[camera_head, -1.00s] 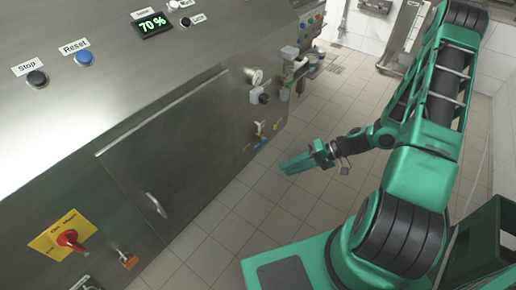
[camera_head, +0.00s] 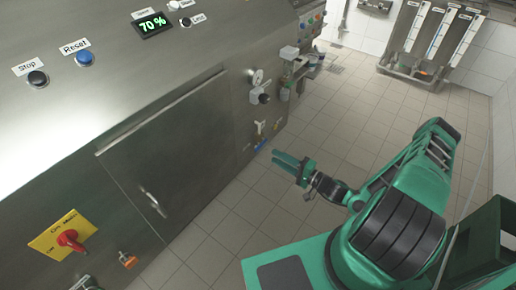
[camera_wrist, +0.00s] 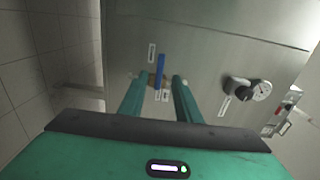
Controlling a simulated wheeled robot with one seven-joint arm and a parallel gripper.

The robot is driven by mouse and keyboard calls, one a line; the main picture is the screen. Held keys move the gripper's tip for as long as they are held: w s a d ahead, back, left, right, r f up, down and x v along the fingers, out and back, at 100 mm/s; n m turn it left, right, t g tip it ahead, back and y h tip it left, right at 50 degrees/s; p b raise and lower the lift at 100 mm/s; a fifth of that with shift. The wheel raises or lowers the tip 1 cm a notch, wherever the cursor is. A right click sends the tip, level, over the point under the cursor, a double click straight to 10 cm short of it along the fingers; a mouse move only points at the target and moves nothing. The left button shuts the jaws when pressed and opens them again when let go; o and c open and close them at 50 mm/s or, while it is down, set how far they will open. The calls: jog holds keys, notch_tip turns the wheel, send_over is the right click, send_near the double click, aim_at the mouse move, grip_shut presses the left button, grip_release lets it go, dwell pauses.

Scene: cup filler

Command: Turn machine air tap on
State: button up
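A tap with a blue lever (camera_head: 262,145) sits low on the far end of the machine's steel front. It also shows in the wrist view, where the blue lever (camera_wrist: 160,70) stands upright in the picture by a small brass-coloured fitting, with small white labels close by. My gripper (camera_head: 280,160) is just right of and below the lever in the head view. In the wrist view my gripper (camera_wrist: 158,86) is open and empty, its two green fingers apart. The lever appears ahead of the gap between the fingertips. I see no contact.
A pressure gauge with a black knob (camera_wrist: 242,90) is on the same panel, to the right in the wrist view. A closed cabinet door (camera_head: 170,150) and a red main switch (camera_head: 70,238) are nearer on the machine. The tiled floor (camera_head: 225,215) beside it is clear.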

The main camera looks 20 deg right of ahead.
aim_at(259, 146)
jog(key=x, duration=1)
jog(key=shift+w, duration=0.1)
grip_shut()
